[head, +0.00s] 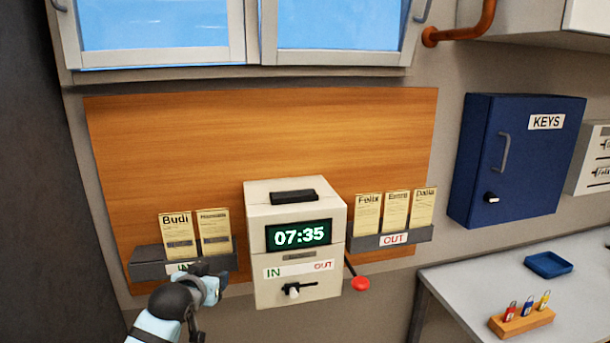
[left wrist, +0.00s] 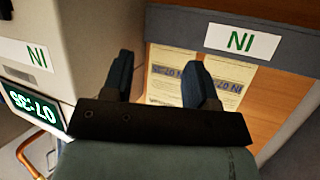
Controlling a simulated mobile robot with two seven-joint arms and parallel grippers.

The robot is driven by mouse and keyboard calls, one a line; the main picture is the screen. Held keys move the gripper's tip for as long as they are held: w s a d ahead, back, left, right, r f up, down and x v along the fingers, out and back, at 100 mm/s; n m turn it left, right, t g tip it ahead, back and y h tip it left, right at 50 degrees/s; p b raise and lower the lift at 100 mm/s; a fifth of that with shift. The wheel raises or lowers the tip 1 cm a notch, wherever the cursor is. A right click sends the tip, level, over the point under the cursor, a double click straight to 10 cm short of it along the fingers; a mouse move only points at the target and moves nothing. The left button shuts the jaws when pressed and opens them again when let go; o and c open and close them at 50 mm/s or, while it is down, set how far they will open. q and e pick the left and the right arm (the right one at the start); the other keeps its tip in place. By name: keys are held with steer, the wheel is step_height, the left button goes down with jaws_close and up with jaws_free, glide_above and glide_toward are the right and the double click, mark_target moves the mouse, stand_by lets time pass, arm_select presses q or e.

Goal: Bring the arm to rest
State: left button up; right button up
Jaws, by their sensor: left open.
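My left gripper (head: 212,270) is in front of the right end of the IN rack (head: 146,262), left of the time clock (head: 296,245). In the left wrist view its two fingers (left wrist: 161,82) stand apart with nothing between them. That view is upside down and shows the IN rack (left wrist: 290,48) and the clock's side (left wrist: 95,40). The IN rack holds a Budi card (head: 177,236) and a second card (head: 214,232). The OUT rack (head: 420,236) holds cards for Felix (head: 367,214), one reading like Emma (head: 396,211), and a third (head: 423,208). My right gripper is not in view.
A red-knobbed lever (head: 360,283) sticks out at the clock's right. A blue key cabinet (head: 515,160) hangs at the right. Below it, a desk (head: 455,283) bears a blue tray (head: 548,264) and a wooden block (head: 522,322) with several coloured padlocks.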

arm_select(q)
steer(key=s+d+f+g+h, duration=0.1)
steer(key=s+d+f+g, duration=0.1)
steer(key=s+f, duration=2.65)
steer(key=s, duration=0.9)
steer(key=shift+a+m, duration=0.15)
steer(key=shift+m, duration=0.25)
